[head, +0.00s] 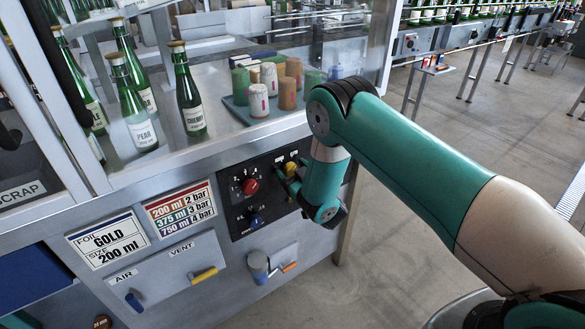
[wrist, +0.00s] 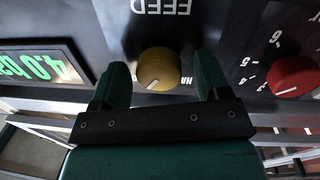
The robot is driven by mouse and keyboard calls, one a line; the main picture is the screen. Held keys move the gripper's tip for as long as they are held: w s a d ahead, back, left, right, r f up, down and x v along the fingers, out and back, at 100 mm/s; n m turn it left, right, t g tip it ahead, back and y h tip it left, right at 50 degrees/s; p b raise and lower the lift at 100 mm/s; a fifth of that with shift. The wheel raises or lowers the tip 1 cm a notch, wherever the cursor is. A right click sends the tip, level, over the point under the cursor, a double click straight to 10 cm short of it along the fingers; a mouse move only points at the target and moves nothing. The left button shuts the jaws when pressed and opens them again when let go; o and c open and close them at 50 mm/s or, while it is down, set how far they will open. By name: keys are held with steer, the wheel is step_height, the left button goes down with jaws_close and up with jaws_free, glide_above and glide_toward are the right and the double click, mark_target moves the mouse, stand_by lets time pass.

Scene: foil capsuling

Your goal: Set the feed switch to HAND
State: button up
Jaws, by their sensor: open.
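The feed switch is a yellow knob (wrist: 160,68) under the upside-down word FEED (wrist: 160,6) in the wrist view. Its white pointer mark faces down and slightly left there. A partly covered label starting HA (wrist: 187,81) is to the lower right of the knob, off the pointer's line. My gripper (wrist: 162,80) is open, one finger on each side of the knob, with gaps showing; I see no contact. In the head view the yellow knob (head: 291,167) is at the panel's upper right, with my gripper (head: 288,181) close in front of it.
A red knob (wrist: 293,76) with a number scale is right of the feed switch in the wrist view; a green-lit display (wrist: 40,66) is left. A blue knob (head: 256,219) is lower on the panel (head: 238,229). Bottles (head: 188,95) and capsule stacks (head: 259,100) stand above.

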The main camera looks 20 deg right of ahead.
steer(key=c, duration=0.9)
steer(key=shift+f+n+b, duration=0.15)
steer(key=shift+n+b, duration=0.15)
steer(key=shift+b, duration=0.2)
steer(key=shift+n+b, duration=0.6)
steer(key=shift+b, duration=0.05)
steer(key=n+b, duration=0.3)
steer(key=n, duration=0.1)
steer(key=shift+f, duration=0.1)
steer(key=n+b, duration=0.2)
steer(key=n, duration=0.2)
steer(key=shift+t, duration=0.3)
steer(key=shift+n+y+b, duration=0.4)
steer(key=shift+n+y, duration=0.1)
steer(key=shift+n, duration=1.8)
